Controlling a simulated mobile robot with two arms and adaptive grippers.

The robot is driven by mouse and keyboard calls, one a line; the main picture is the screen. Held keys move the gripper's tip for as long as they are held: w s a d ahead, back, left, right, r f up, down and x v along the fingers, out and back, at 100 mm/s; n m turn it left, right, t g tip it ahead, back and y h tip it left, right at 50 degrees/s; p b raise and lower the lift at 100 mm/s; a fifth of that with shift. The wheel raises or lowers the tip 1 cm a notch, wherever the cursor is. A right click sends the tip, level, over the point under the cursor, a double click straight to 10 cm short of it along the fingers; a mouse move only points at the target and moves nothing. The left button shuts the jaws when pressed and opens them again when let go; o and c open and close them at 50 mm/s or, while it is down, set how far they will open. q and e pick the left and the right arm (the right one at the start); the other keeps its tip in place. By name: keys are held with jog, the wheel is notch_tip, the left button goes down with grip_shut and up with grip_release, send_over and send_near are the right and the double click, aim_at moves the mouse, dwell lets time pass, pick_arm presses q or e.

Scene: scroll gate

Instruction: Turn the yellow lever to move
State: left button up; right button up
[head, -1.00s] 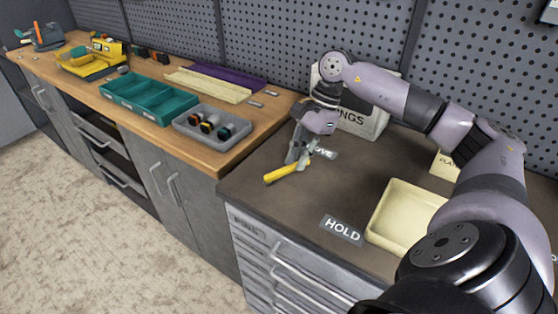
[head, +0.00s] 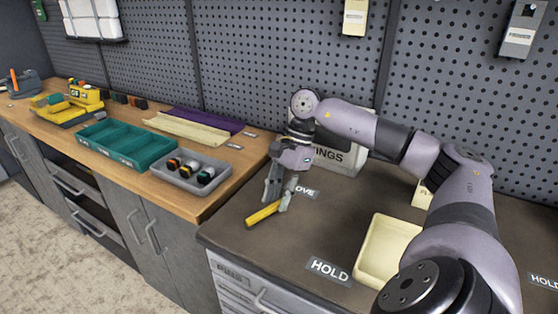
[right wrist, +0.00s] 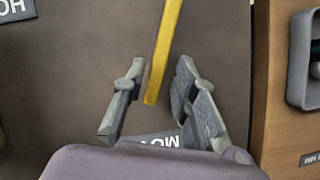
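The yellow lever (head: 263,214) is above the dark worktop, running from front left back toward the partly hidden MOVE label (head: 306,192). My right gripper (head: 276,204) points down at the back end of the lever. In the right wrist view, the gripper (right wrist: 160,64) is open, its fingers apart. The lever (right wrist: 163,50) passes between them, its near end clear of the left finger; I cannot tell whether it touches the right one. The label (right wrist: 160,140) lies close to that end, upside down. My left gripper is not in view.
A cream tray (head: 371,272) and a HOLD label (head: 328,270) are right of the lever. A white bin (head: 350,158) stands behind my right gripper. The wooden bench (head: 213,200) at left holds a grey tray (head: 215,188) and a teal tray (head: 150,160). The pegboard is behind.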

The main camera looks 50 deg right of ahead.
jog(key=shift+o, duration=0.4)
jog(key=v, duration=1.2)
